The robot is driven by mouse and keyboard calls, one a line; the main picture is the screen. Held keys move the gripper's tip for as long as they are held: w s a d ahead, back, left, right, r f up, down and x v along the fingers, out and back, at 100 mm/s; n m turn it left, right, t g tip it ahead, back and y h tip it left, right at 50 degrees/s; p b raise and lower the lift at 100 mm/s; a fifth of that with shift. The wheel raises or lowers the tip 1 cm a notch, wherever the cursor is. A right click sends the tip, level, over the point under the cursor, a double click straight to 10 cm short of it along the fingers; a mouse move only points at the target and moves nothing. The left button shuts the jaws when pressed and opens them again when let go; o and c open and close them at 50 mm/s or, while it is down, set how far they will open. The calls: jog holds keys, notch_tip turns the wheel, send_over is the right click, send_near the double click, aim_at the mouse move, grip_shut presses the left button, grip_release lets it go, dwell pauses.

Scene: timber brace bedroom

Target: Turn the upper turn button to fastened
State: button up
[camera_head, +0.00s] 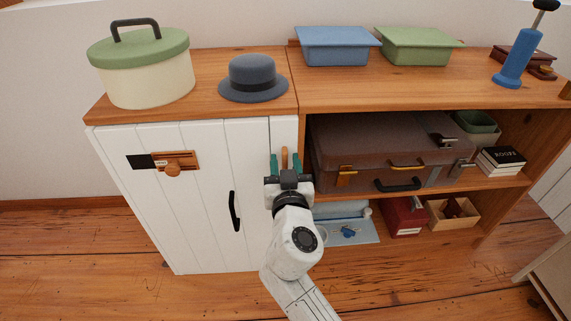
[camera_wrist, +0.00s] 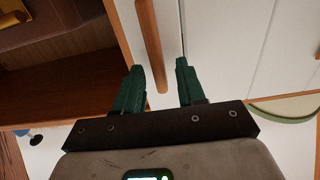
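The upper turn button (camera_head: 284,155) is a narrow wooden bar on the white stile at the right edge of the white cabinet door (camera_head: 205,220). It stands upright along the stile and does not cross the door seam. In the wrist view the turn button (camera_wrist: 151,42) runs in from the top edge, and its visible end lies between my fingers. My gripper (camera_head: 286,164) has green fingers, one on each side of the bar. In the wrist view my gripper (camera_wrist: 159,68) is open, with gaps beside the bar. My gripper and arm hide the stile below.
The door has a black handle (camera_head: 235,211) and a wooden slide latch (camera_head: 174,161). Right of the stile are open shelves with a brown suitcase (camera_head: 375,150) and a red box (camera_head: 404,217). A grey hat (camera_head: 253,78) and a lidded pot (camera_head: 148,80) stand on top.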

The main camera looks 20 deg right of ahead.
jog(key=shift+w+d, duration=0.1)
jog(key=shift+w, duration=0.05)
grip_shut()
dwell(0.4)
